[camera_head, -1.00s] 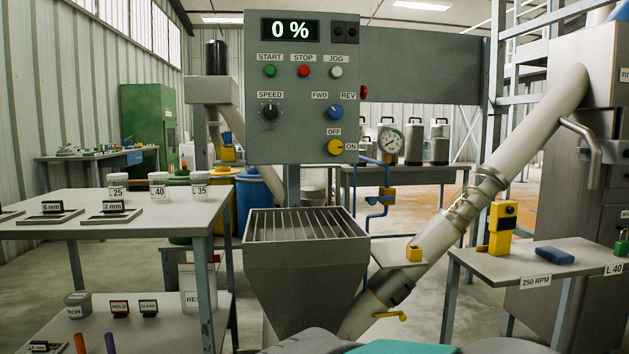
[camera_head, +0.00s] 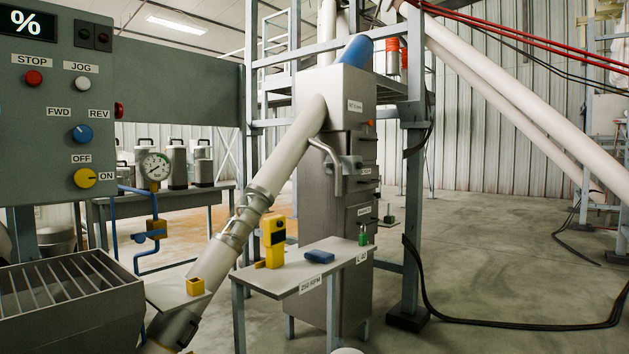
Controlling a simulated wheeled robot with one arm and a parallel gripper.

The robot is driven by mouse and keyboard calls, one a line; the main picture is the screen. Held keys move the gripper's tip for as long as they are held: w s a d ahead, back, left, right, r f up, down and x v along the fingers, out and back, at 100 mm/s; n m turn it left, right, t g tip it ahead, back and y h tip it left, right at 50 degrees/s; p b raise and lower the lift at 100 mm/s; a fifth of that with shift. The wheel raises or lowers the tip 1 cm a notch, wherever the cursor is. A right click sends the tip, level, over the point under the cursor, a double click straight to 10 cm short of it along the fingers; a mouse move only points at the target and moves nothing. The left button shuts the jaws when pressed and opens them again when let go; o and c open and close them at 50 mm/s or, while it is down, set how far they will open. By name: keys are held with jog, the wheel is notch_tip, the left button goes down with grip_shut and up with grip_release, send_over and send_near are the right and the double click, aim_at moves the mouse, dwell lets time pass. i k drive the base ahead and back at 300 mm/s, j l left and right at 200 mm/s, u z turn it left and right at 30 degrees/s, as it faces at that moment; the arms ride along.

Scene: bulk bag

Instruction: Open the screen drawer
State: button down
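A tall grey metal cabinet (camera_head: 345,130) stands right of centre, with a sloping white pipe (camera_head: 285,155) joined to its left side. Its front carries several small labels, too small to read surely. A lower front panel (camera_head: 358,218) looks like a drawer face, but I cannot tell whether it is the screen drawer. It looks closed. A small dark handle-like part (camera_head: 389,214) sticks out at the right. A bent grey lever (camera_head: 335,160) is on the upper front. My gripper is not in view.
A steel post (camera_head: 414,220) and black cable (camera_head: 480,318) are to the right. Open floor lies further right.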

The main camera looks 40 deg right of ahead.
aim_at(368, 178)
jog(key=z, duration=1.65)
jog(key=i+l, duration=0.15)
jog(key=i, duration=0.15)
jog(key=i+l, duration=0.2)
jog(key=i, duration=0.15)
jog(key=z, duration=0.05)
